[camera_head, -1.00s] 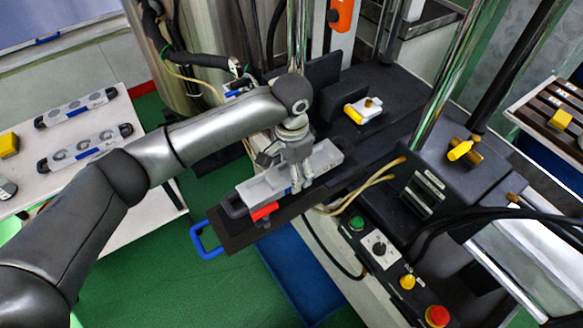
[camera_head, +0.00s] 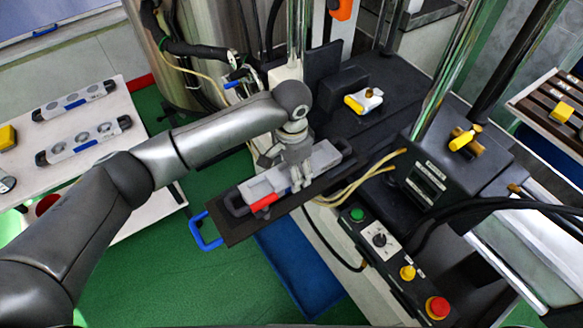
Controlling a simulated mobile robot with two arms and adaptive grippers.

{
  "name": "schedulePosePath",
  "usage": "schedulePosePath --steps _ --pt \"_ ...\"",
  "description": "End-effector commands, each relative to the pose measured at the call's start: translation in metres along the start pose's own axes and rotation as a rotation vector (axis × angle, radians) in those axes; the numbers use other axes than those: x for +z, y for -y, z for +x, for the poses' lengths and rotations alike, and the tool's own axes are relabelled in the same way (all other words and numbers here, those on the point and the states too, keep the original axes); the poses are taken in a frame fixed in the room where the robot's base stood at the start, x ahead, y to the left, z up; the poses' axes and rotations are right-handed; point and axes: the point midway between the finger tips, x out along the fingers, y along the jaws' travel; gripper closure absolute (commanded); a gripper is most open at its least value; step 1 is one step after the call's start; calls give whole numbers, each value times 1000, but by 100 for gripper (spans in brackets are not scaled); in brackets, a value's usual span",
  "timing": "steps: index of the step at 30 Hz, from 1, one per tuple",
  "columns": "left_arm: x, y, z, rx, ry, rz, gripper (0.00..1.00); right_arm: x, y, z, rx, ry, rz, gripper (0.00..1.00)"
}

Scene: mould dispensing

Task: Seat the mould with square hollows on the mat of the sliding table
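The grey mould (camera_head: 258,188) lies lengthwise above the dark mat of the sliding table (camera_head: 232,234), with a black handle at each end. Its hollows are too small to make out clearly, and its middle is hidden by my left gripper. My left gripper (camera_head: 301,178) comes down from above with its fingers closed about the middle of the mould. A red clamp (camera_head: 263,203) shows at the mould's near side. The mould looks level and in line with the table; whether its underside fully touches the mat cannot be told. My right gripper is out of view.
Two moulds (camera_head: 75,101) (camera_head: 84,138) with round hollows lie on the white side table (camera_head: 120,190). A blue handle (camera_head: 205,232) sticks out from the sliding table's left end. Cables (camera_head: 365,178) and the button panel (camera_head: 385,250) lie close on the right.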

Motion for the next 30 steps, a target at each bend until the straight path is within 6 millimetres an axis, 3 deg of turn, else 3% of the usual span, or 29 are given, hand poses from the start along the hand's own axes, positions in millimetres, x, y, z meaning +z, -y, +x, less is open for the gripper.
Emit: schedulePosePath --steps 25,26,30 --pt "0 0 2 0 -3 1 89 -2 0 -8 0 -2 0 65" --pt "0 0 2 0 -3 1 35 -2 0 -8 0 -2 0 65" --pt "0 0 2 0 -2 1 17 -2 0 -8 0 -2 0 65"
